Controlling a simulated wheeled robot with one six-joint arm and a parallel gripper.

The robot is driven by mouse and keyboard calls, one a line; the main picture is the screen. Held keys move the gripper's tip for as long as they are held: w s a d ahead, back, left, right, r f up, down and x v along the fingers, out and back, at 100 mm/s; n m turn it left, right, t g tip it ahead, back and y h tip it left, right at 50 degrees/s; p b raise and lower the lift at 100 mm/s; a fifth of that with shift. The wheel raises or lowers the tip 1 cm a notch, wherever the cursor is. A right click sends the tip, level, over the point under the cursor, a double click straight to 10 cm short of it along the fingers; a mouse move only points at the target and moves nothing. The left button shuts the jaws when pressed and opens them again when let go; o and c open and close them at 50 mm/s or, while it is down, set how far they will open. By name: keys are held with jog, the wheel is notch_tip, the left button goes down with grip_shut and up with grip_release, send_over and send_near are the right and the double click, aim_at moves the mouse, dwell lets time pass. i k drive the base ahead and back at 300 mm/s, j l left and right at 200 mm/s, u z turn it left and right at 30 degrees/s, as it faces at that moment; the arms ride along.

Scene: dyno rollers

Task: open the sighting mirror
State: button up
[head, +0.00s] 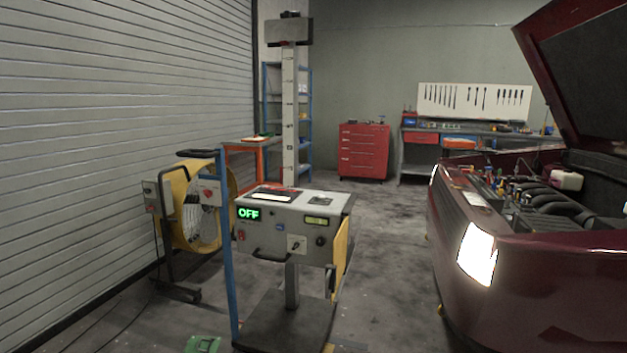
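A headlight tester stands in the middle: a grey box (290,228) on a dark base plate (285,322), with a tall pale scaled column (289,115) rising behind it. A dark flat box (290,31) sits at the column's top; it may be the sighting mirror, but I cannot tell whether it is open or shut. The grey box has a green "OFF" display (248,213), a small second display (316,220), knobs and a front handle (271,256). My gripper is not in view.
A dark red car (540,270) with raised hood and lit headlight (477,254) stands at right. A yellow fan (203,215) and roller shutter (110,120) are at left. A red tool chest (364,151) is behind. Floor between tester and car is clear.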

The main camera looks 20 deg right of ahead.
aim_at(291, 26)
jog(key=i, duration=1)
